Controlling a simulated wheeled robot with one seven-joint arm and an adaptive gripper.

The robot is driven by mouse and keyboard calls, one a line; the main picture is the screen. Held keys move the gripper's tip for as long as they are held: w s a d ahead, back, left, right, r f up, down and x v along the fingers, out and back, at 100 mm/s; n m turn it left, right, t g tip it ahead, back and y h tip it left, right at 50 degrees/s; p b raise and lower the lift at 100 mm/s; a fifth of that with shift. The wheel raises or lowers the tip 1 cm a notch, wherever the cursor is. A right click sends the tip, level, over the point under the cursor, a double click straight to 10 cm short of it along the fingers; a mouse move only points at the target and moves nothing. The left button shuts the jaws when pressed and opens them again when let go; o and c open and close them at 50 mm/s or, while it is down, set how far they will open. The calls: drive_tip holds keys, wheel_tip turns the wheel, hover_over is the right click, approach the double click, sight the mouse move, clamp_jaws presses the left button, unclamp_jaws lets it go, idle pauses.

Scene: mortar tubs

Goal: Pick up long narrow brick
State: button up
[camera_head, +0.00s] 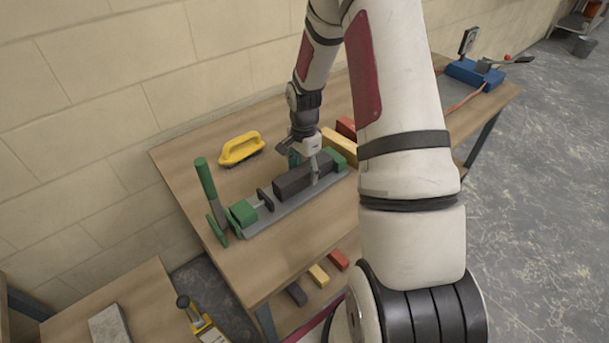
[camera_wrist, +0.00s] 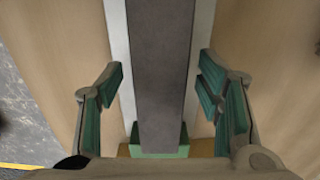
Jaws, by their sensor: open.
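A long, narrow dark grey brick (camera_head: 292,182) lies in a grey clamp or vise (camera_head: 275,219) with green end blocks on the workbench. My gripper (camera_head: 305,165) is over the brick, pointing down. In the wrist view the brick (camera_wrist: 160,70) runs lengthwise through the middle, between my two teal-padded fingers, with a gap on each side. The fingers are open and hold nothing. A green block (camera_wrist: 158,150) shows at the brick's near end. My forearm hides part of the bench to the right.
Yellow (camera_head: 340,143) and red (camera_head: 346,127) bricks lie behind the clamp. A yellow-handled tool (camera_head: 240,148) lies to the left. A green upright handle (camera_head: 205,182) rises at the clamp's left end. Small bricks (camera_head: 318,274) lie lower, near the front edge. A blue device (camera_head: 475,74) stands far right.

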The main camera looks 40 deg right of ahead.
clamp_jaws()
drive_tip(key=shift+r, duration=0.1)
